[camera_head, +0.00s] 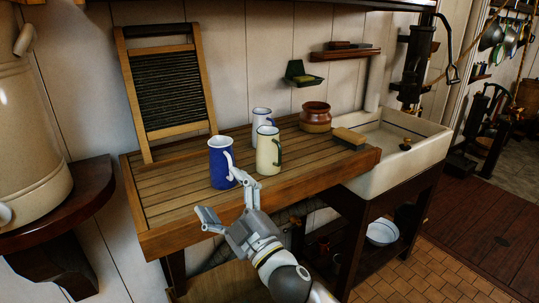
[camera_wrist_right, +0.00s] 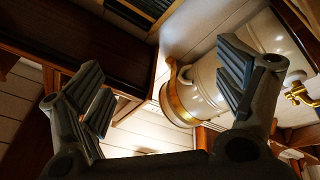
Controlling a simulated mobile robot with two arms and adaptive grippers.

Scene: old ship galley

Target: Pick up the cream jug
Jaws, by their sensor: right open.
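The cream jug (camera_head: 268,153), with a dark handle on its right side, stands upright on the slatted wooden drainboard (camera_head: 180,205). A blue jug (camera_head: 220,165) with a pale handle stands just left of it, and a smaller white jug (camera_head: 261,118) stands behind it. My right gripper (camera_head: 222,198) is open and empty in front of the drainboard's front edge, below and left of the cream jug. In the wrist view its spread fingers (camera_wrist_right: 165,88) have nothing between them, and no jug is clearly seen there. My left gripper is out of view.
A brown pot (camera_head: 315,117) and a brush (camera_head: 349,138) stand right of the jugs, beside a pale sink (camera_head: 400,170). A washboard (camera_head: 168,95) leans at the back. A large cream vessel (camera_head: 30,130) stands on a shelf at left. The drainboard's left part is clear.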

